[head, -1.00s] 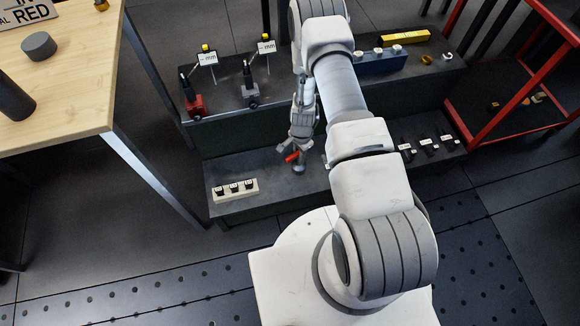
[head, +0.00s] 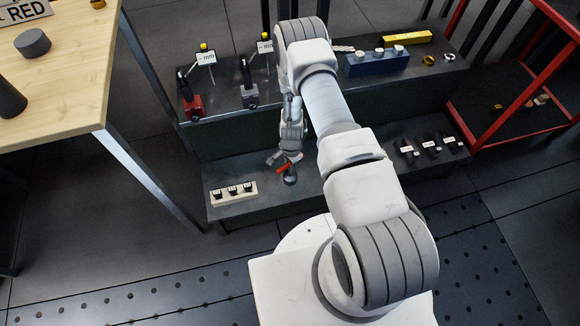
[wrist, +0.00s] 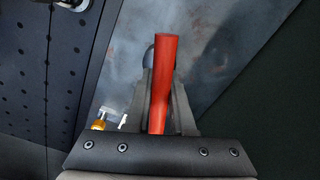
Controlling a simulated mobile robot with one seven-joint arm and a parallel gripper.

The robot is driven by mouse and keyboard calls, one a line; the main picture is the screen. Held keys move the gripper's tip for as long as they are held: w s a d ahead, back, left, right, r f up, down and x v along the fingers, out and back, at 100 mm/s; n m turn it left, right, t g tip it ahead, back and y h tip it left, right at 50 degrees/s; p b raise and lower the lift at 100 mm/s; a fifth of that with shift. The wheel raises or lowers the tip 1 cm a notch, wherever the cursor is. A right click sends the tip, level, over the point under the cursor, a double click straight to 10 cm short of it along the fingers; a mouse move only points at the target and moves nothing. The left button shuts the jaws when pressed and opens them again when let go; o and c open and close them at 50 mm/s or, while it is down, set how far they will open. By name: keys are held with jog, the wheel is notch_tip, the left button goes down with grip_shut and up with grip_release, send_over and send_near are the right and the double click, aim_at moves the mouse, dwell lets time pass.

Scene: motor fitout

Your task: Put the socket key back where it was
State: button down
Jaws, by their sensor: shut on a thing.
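The socket key shows its red handle (head: 285,168) in the head view, at the end of my arm above the lower step. In the wrist view, the red handle (wrist: 163,75) stands lengthwise between my two grey fingers. My gripper (wrist: 160,88) is shut on it; it also shows small in the head view (head: 283,160). A dark rounded piece (head: 290,179) shows just below the red handle; I cannot tell if it is the key's lower end. The rest of the key is hidden by the handle and fingers.
A pale block with dark labelled pieces (head: 233,193) is on the lower step's left. Labelled dark holders (head: 430,147) are on its right. The upper step bears two gauge stands (head: 249,90) and a blue block (head: 378,62). A wooden table (head: 65,85) is at left.

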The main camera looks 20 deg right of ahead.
jog(key=c, duration=0.8)
grip_release()
jog(key=shift+o, duration=0.2)
jog(key=shift+r, duration=0.1)
notch_tip(320, 180, up, 12)
jog(key=p, duration=0.5)
jog(key=shift+d, duration=0.1)
notch_tip(320, 180, up, 35)
jog(key=w+a+n+t, duration=0.1)
jog(key=a+n+t, duration=0.15)
jog(key=n, duration=0.35)
jog(key=s+d+r+n+t, duration=0.2)
jog(key=s+r+n, duration=0.5)
jog(key=s+r, duration=1)
jog(key=s+t, duration=0.1)
jog(key=s, duration=0.3)
jog(key=shift+s+d+r, duration=0.2)
jog(key=shift+r, duration=0.05)
